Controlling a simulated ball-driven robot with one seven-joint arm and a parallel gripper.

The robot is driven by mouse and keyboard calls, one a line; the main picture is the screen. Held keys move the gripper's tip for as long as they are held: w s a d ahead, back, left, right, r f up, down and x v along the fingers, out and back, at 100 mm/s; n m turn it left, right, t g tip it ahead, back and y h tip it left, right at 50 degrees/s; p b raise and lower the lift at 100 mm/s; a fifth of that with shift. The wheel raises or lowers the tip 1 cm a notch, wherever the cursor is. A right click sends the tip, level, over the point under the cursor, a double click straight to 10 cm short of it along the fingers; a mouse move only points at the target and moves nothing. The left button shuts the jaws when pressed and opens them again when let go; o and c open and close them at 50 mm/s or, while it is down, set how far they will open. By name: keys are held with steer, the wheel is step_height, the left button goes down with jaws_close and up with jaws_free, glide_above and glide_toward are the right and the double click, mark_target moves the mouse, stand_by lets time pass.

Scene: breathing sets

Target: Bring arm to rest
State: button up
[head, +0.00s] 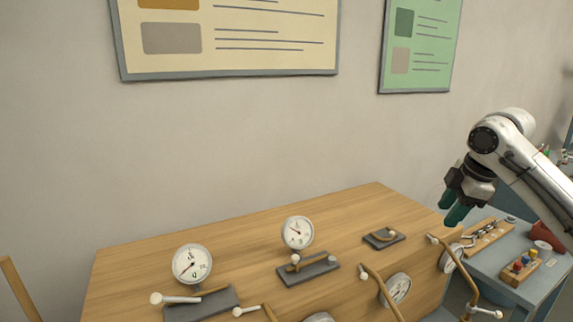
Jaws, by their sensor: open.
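My gripper (455,209) is at the right of the head view, on the end of my white arm. Its green fingers point down and to the left and are apart with nothing visible between them. It hangs near the right end of the wooden bench, over or in front of its corner; the exact gap cannot be told. The arm reaches in from the right edge, bent at a dark round joint.
The wooden bench (340,212) carries a left gauge (192,264), a middle gauge (298,232) and dark plates. More gauges and bent tubes are on its front. A blue-grey table (549,266) with small parts stands right. Posters hang on the wall.

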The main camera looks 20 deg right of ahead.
steer(key=w+a+f+m+t+y, duration=0.25)
steer(key=a+f, duration=0.35)
steer(key=a, duration=0.7)
steer(key=w+a+f+m+t+y, duration=0.1)
steer(key=w+a+f, duration=0.35)
steer(key=a, duration=0.75)
steer(key=s+a+f+m, duration=0.4)
steer(key=s+a+f, duration=0.4)
steer(key=s+f, duration=0.25)
steer(key=s+d+f+m+g+h, duration=0.1)
steer(key=s+f+m+h, duration=0.1)
steer(key=s+f, duration=0.5)
steer(key=s+d+f+m+g+h, duration=0.1)
steer(key=s+d+f+m+h, duration=0.1)
steer(key=s, duration=0.9)
steer(key=s+f+g+b, duration=0.2)
steer(key=s+f+b, duration=0.2)
steer(key=f, duration=0.4)
steer(key=s+d+f+g+b, duration=0.1)
steer(key=s+f+g+b, duration=0.1)
steer(key=s+f+b, duration=0.3)
step_height(320, 180, down, 3)
steer(key=shift+s+f+b, duration=0.1)
steer(key=shift+s+b, duration=0.15)
steer(key=shift+b, duration=0.3)
steer(key=shift+d, duration=0.1)
